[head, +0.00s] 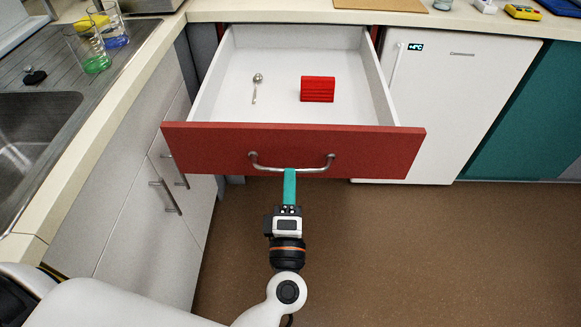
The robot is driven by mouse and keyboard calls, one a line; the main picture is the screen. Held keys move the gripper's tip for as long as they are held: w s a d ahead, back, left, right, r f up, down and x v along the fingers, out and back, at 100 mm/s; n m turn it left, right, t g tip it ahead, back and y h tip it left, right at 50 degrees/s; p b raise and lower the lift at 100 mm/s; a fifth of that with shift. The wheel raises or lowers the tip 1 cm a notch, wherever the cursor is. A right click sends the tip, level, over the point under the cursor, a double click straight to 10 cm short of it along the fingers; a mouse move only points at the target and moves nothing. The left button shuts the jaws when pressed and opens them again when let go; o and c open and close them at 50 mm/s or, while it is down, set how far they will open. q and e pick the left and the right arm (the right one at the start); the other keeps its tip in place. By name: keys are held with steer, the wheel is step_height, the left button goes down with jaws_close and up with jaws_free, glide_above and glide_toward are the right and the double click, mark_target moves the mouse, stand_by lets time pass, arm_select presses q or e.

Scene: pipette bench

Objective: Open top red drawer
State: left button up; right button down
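The top red drawer (220,142) is pulled well out from under the counter, and its white inside shows. A curved metal handle (320,166) is on its red front. Inside lie a spoon (256,86) at the left and a red ridged block (317,89) near the middle. My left gripper (290,175) is at the handle, with its teal fingers reaching up to the bar. Seen from above, I cannot tell whether the fingers are closed around the bar. My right gripper is not in view.
A sink (40,130) and glasses with green (92,50) and blue liquid stand on the left counter. White cabinets with handles (172,198) are below. A white fridge (455,100) stands right of the drawer. The brown floor (420,255) is clear.

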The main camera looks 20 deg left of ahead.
arm_select(q)
steer(key=shift+x, duration=1.6)
jaws_close()
